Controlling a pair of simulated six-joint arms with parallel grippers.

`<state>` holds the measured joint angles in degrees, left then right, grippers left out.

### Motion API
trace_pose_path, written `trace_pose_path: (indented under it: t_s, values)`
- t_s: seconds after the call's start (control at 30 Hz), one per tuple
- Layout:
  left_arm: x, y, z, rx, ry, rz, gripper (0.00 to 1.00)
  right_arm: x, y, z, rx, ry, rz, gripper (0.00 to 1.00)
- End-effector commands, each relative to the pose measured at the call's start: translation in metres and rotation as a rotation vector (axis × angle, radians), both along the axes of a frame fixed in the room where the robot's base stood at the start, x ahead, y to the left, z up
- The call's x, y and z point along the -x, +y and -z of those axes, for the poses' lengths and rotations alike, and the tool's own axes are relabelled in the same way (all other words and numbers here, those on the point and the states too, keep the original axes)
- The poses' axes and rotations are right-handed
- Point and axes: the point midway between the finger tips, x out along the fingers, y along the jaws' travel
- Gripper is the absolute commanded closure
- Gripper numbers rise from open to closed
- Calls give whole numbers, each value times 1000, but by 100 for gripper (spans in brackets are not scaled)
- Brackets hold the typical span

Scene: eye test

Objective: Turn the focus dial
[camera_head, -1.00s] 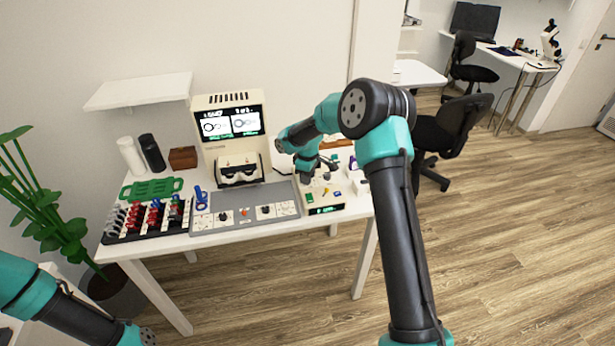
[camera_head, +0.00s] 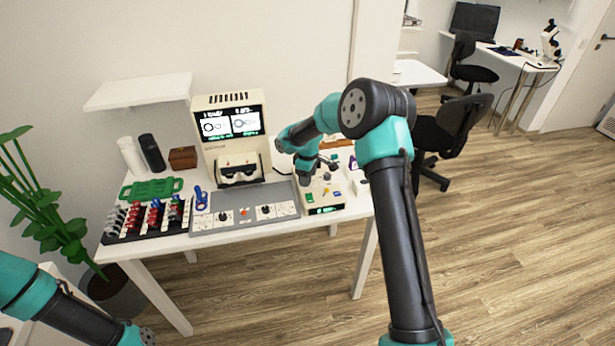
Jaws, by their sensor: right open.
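A grey control panel (camera_head: 243,226) lies along the table's front edge. It carries two dark dials on white plates, a left dial (camera_head: 222,216) and a right dial (camera_head: 265,209), with a small red button between them. I cannot read which is the focus dial. My right gripper (camera_head: 316,176) is open, pointing down over the back of a small cream box (camera_head: 325,209) with coloured controls, right of the panel. It is apart from both panel dials. Whether it touches the box is too small to tell. My left arm shows at the lower left, its gripper out of view.
A cream machine with a lit screen (camera_head: 231,124) stands behind the panel. A black rack (camera_head: 147,227) of coloured pieces, a green tray (camera_head: 152,189) and a blue item (camera_head: 201,198) are to the left. A brown box (camera_head: 183,157) and bottles stand at the back left.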

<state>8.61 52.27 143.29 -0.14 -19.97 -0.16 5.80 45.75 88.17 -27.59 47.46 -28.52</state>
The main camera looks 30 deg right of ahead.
Motion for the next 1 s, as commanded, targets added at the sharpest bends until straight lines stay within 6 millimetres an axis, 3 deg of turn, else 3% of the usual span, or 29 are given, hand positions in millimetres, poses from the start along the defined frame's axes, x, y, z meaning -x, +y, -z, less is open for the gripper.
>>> trace_pose_path:
  t_s: [0.27,1.0]
  values:
    - [0,0,0,0,0,0,57,-1,0,-26,1,-3,-1,45]
    - [0,0,0,0,0,0,57,0,0,-160,0,-3,0,45]
